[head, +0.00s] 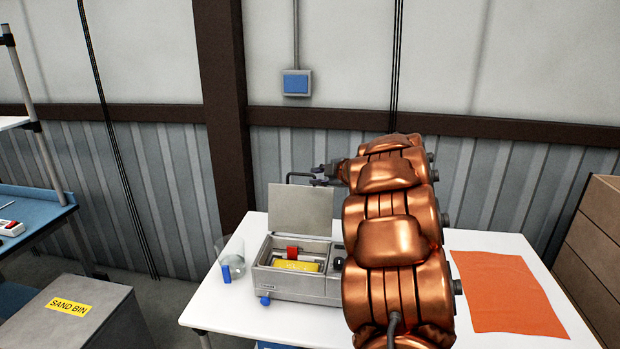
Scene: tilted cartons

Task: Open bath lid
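The bath (300,286) is a grey metal box on the white table. Its lid (300,210) stands up nearly vertical at the back, so the bath's inside shows. A red object (292,253) and a yellow object (297,265) are in the bath. A dark bent bar (297,176) shows just above the lid's top edge. My gripper (322,174) is small and dark at the right end of that bar, by the lid's top right corner. I cannot tell whether its fingers touch or grip the bar. My arm hides the table right of the bath.
A clear glass vessel (236,252) stands close left of the bath, with a blue piece (226,274) at its front. An orange cloth (504,292) lies on the table (213,304) at right. A sand bin (95,315) and brown cartons (597,240) flank the table.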

